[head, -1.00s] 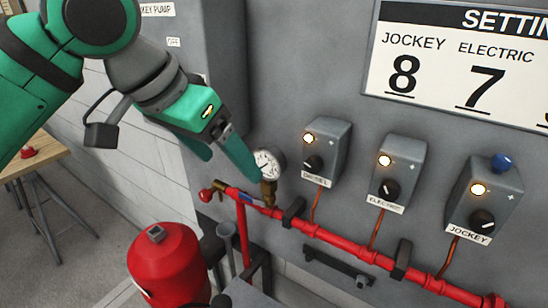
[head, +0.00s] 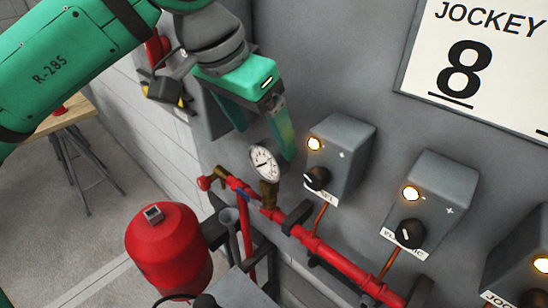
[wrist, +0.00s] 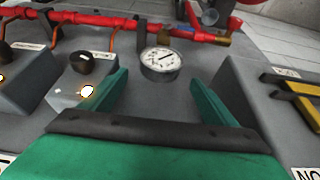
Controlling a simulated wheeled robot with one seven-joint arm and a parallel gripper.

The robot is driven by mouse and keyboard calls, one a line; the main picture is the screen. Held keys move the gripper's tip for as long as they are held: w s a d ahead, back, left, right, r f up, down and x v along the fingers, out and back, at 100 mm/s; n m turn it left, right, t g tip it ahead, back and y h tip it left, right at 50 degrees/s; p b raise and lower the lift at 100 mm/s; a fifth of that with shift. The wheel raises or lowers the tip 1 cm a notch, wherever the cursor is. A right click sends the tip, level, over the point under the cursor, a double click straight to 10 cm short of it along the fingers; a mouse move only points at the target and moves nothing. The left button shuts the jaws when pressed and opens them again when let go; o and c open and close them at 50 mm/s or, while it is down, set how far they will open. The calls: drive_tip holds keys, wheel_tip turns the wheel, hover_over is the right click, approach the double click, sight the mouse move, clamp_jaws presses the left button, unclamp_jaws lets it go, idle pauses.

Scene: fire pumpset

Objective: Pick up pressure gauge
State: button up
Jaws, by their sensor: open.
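The pressure gauge (head: 264,164) has a round white dial and a dark rim. It sits upright on a brass fitting (head: 269,193) on the red pipe. My gripper (head: 262,140) is open and empty, just above and behind the gauge in the head view, with one finger to each side of it. In the wrist view the gauge (wrist: 161,62) is ahead of the gap between the green fingers (wrist: 158,92), a little beyond the tips. I see no contact between fingers and gauge.
A grey diesel control box (head: 341,150) with a black knob and lit lamp stands close right of the gauge. The red pipe (head: 335,259) runs below. A red tank (head: 168,250) is at lower left. Yellow handles (wrist: 300,98) show in the wrist view.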

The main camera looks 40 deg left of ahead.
sight(269, 157)
drive_tip(key=shift+s+x, duration=0.25)
drive_tip(key=shift+x, duration=3.45)
drive_tip(key=shift+s+a, duration=0.1)
drive_tip(key=shift+s, duration=0.1)
drive_tip(key=c, duration=1.3)
